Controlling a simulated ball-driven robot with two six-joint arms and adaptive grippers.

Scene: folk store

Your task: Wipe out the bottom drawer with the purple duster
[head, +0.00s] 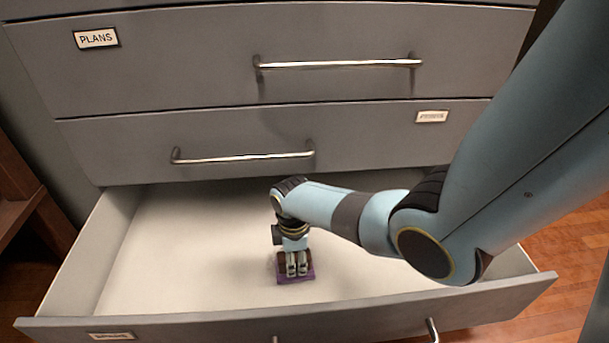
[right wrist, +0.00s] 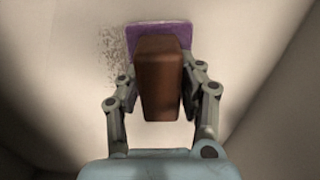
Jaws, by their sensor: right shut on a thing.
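The bottom drawer (head: 165,275) is pulled open, with a pale inside floor and a grey front. My right gripper (head: 297,268) reaches down into it and is shut on the purple duster (head: 296,281). The duster has a purple pad (right wrist: 137,33) and a brown block handle (right wrist: 160,75), which sits between the two fingers in the right wrist view. The pad appears to be at the drawer floor; whether it touches is hard to tell. A patch of dark specks (right wrist: 112,52) lies on the floor just left of the pad. My left gripper is not in view.
Two shut drawers with metal handles (head: 242,158) stand above, one labelled PLANS (head: 96,38). The open drawer's side walls (head: 88,262) and front (head: 200,326) bound the space. The drawer floor left of my gripper is clear. Brown wooden furniture (head: 30,205) stands at the far left.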

